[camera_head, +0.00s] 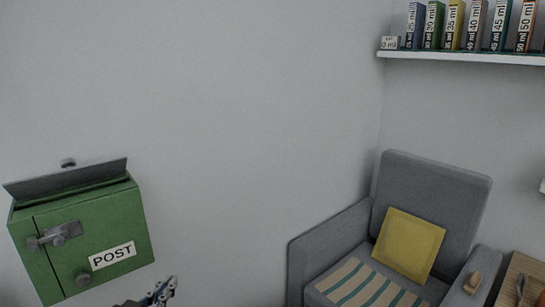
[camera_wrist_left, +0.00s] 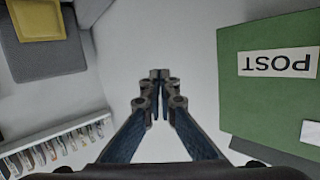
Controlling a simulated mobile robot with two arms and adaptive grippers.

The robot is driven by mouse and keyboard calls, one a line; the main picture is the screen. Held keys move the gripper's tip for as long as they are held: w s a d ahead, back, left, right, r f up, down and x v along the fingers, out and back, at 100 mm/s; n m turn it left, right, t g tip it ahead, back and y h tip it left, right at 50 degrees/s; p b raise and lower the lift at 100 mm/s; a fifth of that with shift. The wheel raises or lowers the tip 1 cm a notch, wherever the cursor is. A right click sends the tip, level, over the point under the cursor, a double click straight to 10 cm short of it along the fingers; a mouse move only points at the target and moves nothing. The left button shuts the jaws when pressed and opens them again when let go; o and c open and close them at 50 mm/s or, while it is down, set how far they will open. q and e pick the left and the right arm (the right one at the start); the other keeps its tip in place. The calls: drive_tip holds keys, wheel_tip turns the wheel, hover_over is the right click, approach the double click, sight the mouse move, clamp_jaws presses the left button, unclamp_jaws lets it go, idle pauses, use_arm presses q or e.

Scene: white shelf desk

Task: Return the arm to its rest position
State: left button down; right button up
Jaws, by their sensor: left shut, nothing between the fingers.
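My left gripper (camera_head: 163,291) shows at the bottom edge of the head view, below and right of a green post box. In the left wrist view my left gripper (camera_wrist_left: 160,75) has its fingertips together with nothing between them. It points at bare wall and touches nothing that I can see. My right gripper is in neither view.
The green post box (camera_head: 118,222) has its grey lid raised; it also fills the right of the left wrist view (camera_wrist_left: 260,100). A grey armchair (camera_head: 435,180) with a yellow cushion (camera_head: 408,244) stands right. A white shelf (camera_head: 470,58) holds several labelled boxes. Bare wall lies between.

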use_arm(q)
drive_tip(key=s+d+f+g, duration=0.3)
drive_tip(key=s+f+g, duration=0.3)
drive_tip(key=s+f, duration=0.85)
drive_tip(key=s+f+g+y, duration=0.1)
drive_tip(key=s+f+g, duration=0.2)
drive_tip(key=s+f, duration=0.35)
drive_tip(key=s+f+g+y, duration=0.1)
drive_tip(key=s+f+g, duration=0.2)
drive_tip(key=s, duration=0.6)
wheel_tip(320, 180, down, 27)
drive_tip(key=s+g, duration=0.1)
drive_tip(key=s, duration=0.1)
drive_tip(key=s+a+f+g, duration=0.1)
drive_tip(key=s+a+f, duration=0.2)
drive_tip(key=s+f, duration=1.2)
drive_tip(key=shift+s+a, duration=0.2)
drive_tip(key=shift+s, duration=0.45)
